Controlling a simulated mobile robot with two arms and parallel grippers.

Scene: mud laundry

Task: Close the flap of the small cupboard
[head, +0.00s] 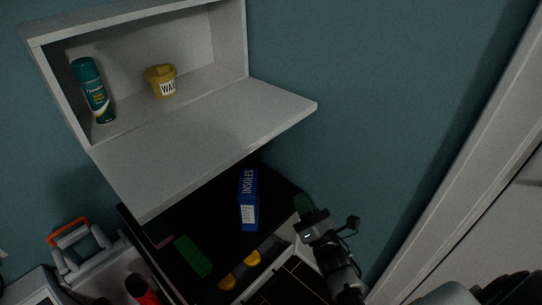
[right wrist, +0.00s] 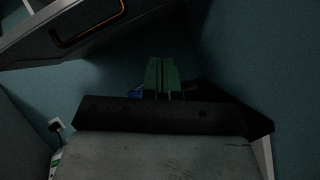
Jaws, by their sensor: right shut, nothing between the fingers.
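The small cupboard (head: 135,22) hangs on the wall, open at the front. Its pale flap (head: 205,135) is folded down and sticks out about level into the room. My left gripper is not in view.
A green spray can (head: 93,92) and a yellow wax tub (head: 160,80) stand inside the cupboard. Below the flap, a blue insoles box (head: 248,200) stands on a dark surface, with a green block (head: 193,256) nearby. A white door frame (head: 470,150) is at right.

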